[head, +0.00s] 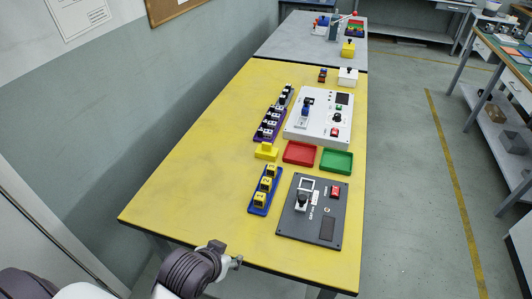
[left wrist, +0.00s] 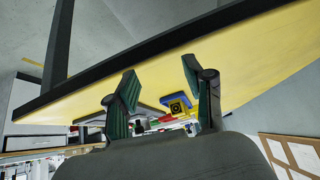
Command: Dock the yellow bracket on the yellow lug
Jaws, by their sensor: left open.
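A yellow stepped piece (head: 266,151) sits on the yellow table (head: 190,165), between the purple rack and the blue rack. Another yellow piece with a dark top (head: 348,49) stands on the grey table behind. I cannot tell for sure which is the bracket and which the lug. My left gripper (head: 231,262) is at the table's near edge, apart from both. In the left wrist view my left gripper (left wrist: 160,78) is open and empty, its two dark green fingers apart. A yellow and blue thing (left wrist: 178,104) shows beyond the fingers. My right gripper is not in view.
A blue rack (head: 258,209) with yellow blocks, a purple rack (head: 270,122), a red tray (head: 299,153), a green tray (head: 337,161), a dark panel (head: 290,226) and a white panel (head: 318,130) crowd the table's right side. Its left part is clear.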

